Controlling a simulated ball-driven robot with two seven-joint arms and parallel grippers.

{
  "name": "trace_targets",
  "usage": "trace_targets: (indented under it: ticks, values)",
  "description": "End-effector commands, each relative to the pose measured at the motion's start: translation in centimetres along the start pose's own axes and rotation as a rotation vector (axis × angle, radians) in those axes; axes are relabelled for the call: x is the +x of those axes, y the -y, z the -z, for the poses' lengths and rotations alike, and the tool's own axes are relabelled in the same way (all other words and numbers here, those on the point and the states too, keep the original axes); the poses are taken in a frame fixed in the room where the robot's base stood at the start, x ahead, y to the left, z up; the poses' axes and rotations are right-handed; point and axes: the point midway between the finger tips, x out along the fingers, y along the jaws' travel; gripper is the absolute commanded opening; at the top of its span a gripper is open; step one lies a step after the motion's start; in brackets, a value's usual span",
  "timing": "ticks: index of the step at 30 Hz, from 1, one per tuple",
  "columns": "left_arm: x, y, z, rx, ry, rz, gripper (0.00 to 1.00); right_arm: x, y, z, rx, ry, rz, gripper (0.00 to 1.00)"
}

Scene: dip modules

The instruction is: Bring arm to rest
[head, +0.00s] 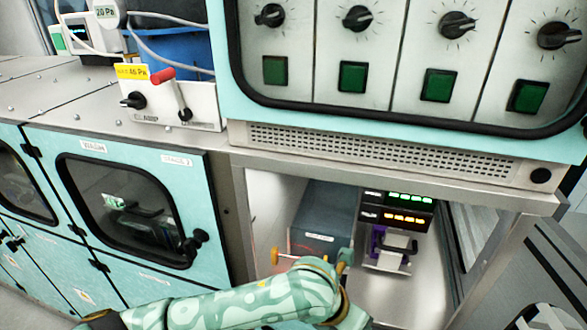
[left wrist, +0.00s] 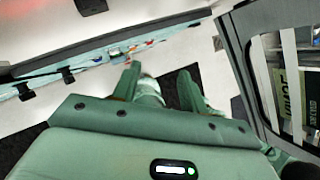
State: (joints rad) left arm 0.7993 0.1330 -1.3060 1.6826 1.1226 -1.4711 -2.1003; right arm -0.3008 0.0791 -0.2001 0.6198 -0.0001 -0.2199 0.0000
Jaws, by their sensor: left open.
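My left arm (head: 235,301) comes in from the lower left in the head view, patterned in pale and darker green. It bends at a joint in front of the open bay and leaves the picture at the bottom edge. Its gripper does not show in the head view. Black and white floor shows beyond the fingers. My right gripper is in neither view.
An open bay (head: 258,205) holds a dark box (head: 325,222) and a device with lit green and orange displays (head: 398,212). Teal cabinets (head: 85,260) stand left. A panel with knobs and green buttons (head: 352,77) overhangs. A dark-framed opening (left wrist: 250,75) is at right in the wrist view.

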Motion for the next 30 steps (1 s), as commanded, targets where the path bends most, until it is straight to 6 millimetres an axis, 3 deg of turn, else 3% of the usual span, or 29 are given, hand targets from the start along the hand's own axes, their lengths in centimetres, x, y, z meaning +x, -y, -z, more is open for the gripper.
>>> trace_targets:
  ticks: [8,11,14,17,21,24,30]
  values:
    - [-1.7,1.2,0.0,-0.484,0.142,0.072,0.43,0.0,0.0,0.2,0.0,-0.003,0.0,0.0]
    - [-2.8,0.1,0.5,-0.768,0.215,0.092,0.43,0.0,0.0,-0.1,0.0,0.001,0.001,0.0]
    - [-4.4,-2.8,2.1,-1.161,0.313,0.095,0.43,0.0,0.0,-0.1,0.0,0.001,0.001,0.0]
    - [-6.7,-7.8,6.4,-1.653,0.458,0.056,0.43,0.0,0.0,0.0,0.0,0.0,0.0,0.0]
    - [-10.3,-14.1,14.5,-2.19,0.703,-0.06,0.43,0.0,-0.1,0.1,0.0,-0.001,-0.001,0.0]
    - [-12.9,-16.8,19.8,-2.422,0.879,-0.146,0.43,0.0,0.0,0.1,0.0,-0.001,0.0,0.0]
    - [-18.1,-19.5,28.3,-2.684,1.23,-0.301,0.43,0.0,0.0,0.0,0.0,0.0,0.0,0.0]
